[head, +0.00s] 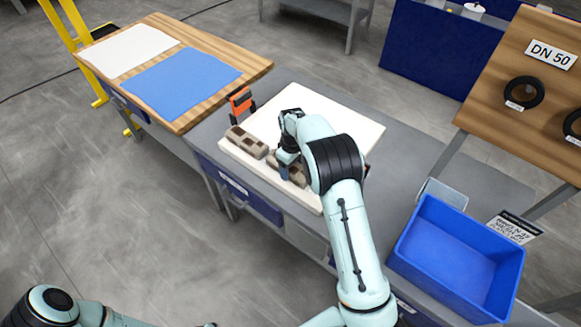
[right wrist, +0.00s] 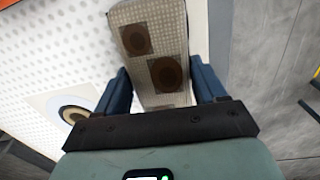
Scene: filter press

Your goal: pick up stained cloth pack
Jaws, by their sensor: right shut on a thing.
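A stained cloth pack (right wrist: 160,45), grey-beige and woven with dark brown round stains, lies between the two blue fingers of my right gripper (right wrist: 163,88) in the right wrist view. The gripper is shut on it. In the head view this pack (head: 298,177) is partly hidden behind my right gripper (head: 284,165), over the white board (head: 345,115). I cannot tell whether it touches the board. A second stained pack (head: 247,142) lies to its left on the same board. Only part of my left arm shows at the lower left; its gripper is out of view.
A wooden table with a white cloth (head: 128,50) and a blue cloth (head: 182,82) stands at the upper left. An orange-and-black item (head: 241,104) stands by the board. A blue bin (head: 458,257) sits at the right, below a wooden panel (head: 525,60) with black rings.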

